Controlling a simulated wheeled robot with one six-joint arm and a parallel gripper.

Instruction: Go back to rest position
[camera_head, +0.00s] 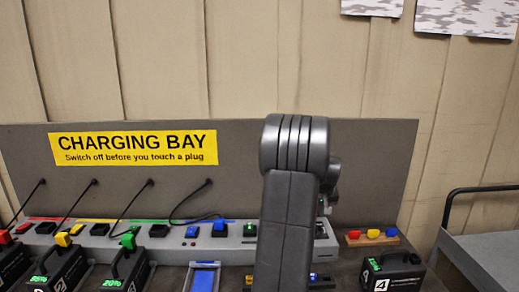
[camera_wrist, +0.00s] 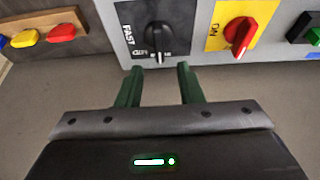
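My gripper (camera_wrist: 160,70) shows in the wrist view with its two green fingers apart and nothing between them. To the right of that knob, a red switch handle (camera_wrist: 240,34) sits on a yellow plate. In the head view my arm stands upright in front of the charging bench, and it hides my gripper and part of the bench.
A grey bench (camera_head: 175,250) with several plugs and switches runs below the CHARGING BAY sign (camera_head: 134,148). Black battery boxes (camera_head: 125,268) stand front left, another (camera_head: 392,272) front right. A wooden block (camera_head: 352,241) holds coloured pieces. A grey cart (camera_head: 485,245) is far right.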

